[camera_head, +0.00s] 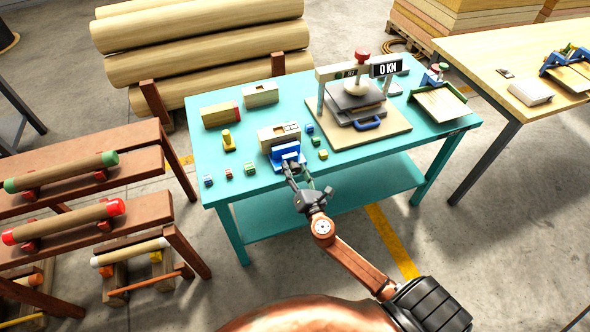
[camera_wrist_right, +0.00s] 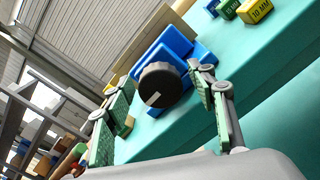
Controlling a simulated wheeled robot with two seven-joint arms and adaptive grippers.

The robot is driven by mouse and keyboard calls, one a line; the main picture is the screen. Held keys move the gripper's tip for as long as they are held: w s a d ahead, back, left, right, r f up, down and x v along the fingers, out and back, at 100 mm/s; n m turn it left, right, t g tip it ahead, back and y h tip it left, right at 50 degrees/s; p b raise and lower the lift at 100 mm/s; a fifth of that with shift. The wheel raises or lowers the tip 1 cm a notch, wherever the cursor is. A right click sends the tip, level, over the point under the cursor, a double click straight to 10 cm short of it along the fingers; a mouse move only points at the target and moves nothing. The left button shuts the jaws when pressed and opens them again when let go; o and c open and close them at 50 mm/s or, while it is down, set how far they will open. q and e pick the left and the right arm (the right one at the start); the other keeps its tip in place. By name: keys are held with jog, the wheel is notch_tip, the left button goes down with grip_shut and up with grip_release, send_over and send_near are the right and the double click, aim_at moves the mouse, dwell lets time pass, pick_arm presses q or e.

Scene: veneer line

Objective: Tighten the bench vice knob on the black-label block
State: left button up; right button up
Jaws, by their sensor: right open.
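The blue bench vice (camera_head: 287,154) stands near the front edge of the teal table, with a wooden block (camera_head: 277,137) behind it. In the right wrist view the vice's blue body (camera_wrist_right: 173,52) carries a round black knob (camera_wrist_right: 158,87) with a pale mark. My right gripper (camera_head: 303,178) is at the table's front edge, close to the vice. In the wrist view its green-padded fingers (camera_wrist_right: 160,112) are spread, one on each side of the knob, with gaps; it holds nothing. A black label cannot be made out. My left gripper is not in view.
Several small colored blocks (camera_head: 250,169) lie around the vice. A yellow piece (camera_head: 229,142) stands to its left. Other wooden blocks (camera_head: 220,114) lie behind. A press (camera_head: 358,95) with a 0 KN display (camera_head: 389,67) stands on the right on a wooden board.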

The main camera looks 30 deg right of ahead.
jog(key=v, duration=1.2)
dwell(0.3)
jog(key=s+d+f+m+g, duration=0.2)
jog(key=s+f+m+g, duration=0.15)
jog(key=f, duration=0.95)
jog(key=s+d+f+m+g+y, duration=0.1)
jog(key=s+d+f+m+g, duration=0.25)
jog(key=f, duration=0.95)
jog(key=s+d+f+m+g, duration=0.15)
jog(key=s+f+m, duration=0.35)
jog(key=f, duration=0.8)
jog(key=s+a+f+m+g+y+p, duration=0.1)
jog(key=s+a+f+m+g, duration=0.15)
jog(key=s+f, duration=0.55)
jog(key=s+a+f+m+g+y, duration=0.1)
jog(key=s+f+m+g, duration=0.25)
jog(key=s+f, duration=0.55)
jog(key=s+a+f+m+g, duration=0.1)
jog(key=s+a+f+m, duration=0.1)
jog(key=s, duration=0.8)
jog(key=s+a+f+m+g+y, duration=0.1)
jog(key=s+m, duration=0.4)
jog(key=s, duration=0.5)
jog(key=shift+s+a+f+p, duration=0.3)
jog(key=shift+a+f, duration=0.4)
jog(key=shift+a, duration=0.15)
jog(key=shift+g, duration=0.25)
